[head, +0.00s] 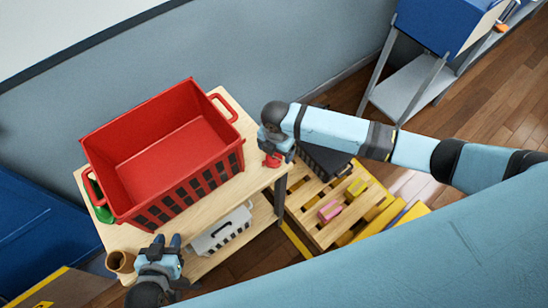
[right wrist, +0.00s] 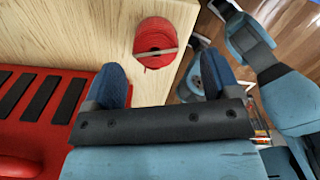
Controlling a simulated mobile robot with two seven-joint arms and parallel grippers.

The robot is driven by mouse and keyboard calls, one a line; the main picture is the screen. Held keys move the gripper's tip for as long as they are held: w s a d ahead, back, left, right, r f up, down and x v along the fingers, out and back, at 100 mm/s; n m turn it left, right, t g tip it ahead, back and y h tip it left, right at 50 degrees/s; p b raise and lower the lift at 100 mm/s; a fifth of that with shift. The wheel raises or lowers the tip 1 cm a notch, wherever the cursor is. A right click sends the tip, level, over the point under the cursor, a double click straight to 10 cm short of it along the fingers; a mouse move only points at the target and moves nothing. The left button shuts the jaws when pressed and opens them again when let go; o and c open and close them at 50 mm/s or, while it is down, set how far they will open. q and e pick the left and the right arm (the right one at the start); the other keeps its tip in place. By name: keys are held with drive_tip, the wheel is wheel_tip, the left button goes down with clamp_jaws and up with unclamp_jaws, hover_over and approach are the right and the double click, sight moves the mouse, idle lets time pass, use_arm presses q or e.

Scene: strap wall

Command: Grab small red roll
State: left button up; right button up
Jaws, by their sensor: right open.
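A small red roll (head: 272,160) stands at the right end of the wooden table, beside the big red crate. In the right wrist view the red roll (right wrist: 155,40), with a pale strip across it, sits near the table edge. My right gripper (head: 275,143) is over the roll in the head view. In its wrist view my right gripper (right wrist: 162,78) is open and empty, with the roll beyond and between its blue fingertips, apart from both. My left gripper (head: 167,240) is at the table's front edge, its fingertips apart with nothing seen between them.
The red crate (head: 190,148) fills most of the wooden tabletop (head: 262,178). A brown cup (head: 120,261) and a green object (head: 100,208) are at the left. A white basket (head: 222,232) is on the lower shelf. A pallet (head: 318,232) with a pink block (head: 330,211) stands right.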

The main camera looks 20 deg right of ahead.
sight(274, 157)
drive_tip(key=shift+w+a+f+p, duration=0.1)
drive_tip(key=shift+a+f+p, duration=0.1)
drive_tip(key=shift+f, duration=1.15)
drive_tip(key=shift+w+a+f+p, duration=0.1)
drive_tip(key=shift+f+p, duration=0.1)
drive_tip(key=shift+f, duration=1.15)
drive_tip(key=c, duration=1)
